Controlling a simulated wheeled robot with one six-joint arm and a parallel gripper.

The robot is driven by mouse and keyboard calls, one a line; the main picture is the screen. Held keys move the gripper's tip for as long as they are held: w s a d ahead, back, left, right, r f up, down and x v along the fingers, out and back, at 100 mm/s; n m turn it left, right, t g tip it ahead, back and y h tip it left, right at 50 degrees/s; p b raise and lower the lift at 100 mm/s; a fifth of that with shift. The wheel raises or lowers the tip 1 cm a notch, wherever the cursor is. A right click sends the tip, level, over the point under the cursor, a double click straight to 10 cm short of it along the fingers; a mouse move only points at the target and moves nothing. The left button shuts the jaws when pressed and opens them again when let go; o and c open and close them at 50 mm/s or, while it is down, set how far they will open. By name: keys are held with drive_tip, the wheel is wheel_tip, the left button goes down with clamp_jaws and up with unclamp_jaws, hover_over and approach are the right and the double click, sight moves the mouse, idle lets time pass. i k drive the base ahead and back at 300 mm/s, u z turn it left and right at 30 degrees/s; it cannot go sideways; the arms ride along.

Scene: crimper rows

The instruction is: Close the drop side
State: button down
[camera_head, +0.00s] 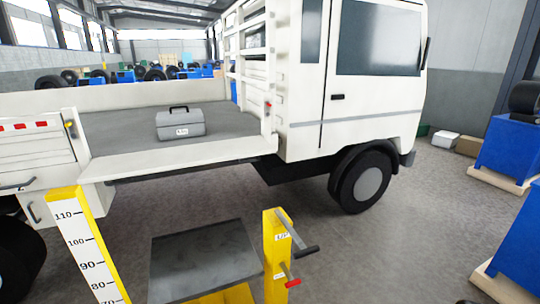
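The drop side (180,156) of the white truck is a long pale panel. It is folded down and lies out nearly level from the edge of the grey load bed (118,132). A small yellow-topped latch (69,124) is on the post at the left end of the opening. A small red latch part (268,104) is on the post at the right end, by the cab. My gripper is not in view, so whether it is open or shut is not shown.
A grey toolbox (180,123) sits on the bed. In front stand a yellow post with a height scale (80,243), a dark flat plate (203,254) and a yellow post with crank handles (277,255). Blue cabinets (510,150) stand at right. Floor before the front wheel is clear.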

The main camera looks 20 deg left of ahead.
sight(104, 169)
drive_tip(key=i, duration=3.35)
drive_tip(key=u, duration=3.4)
drive_tip(key=i, duration=0.5)
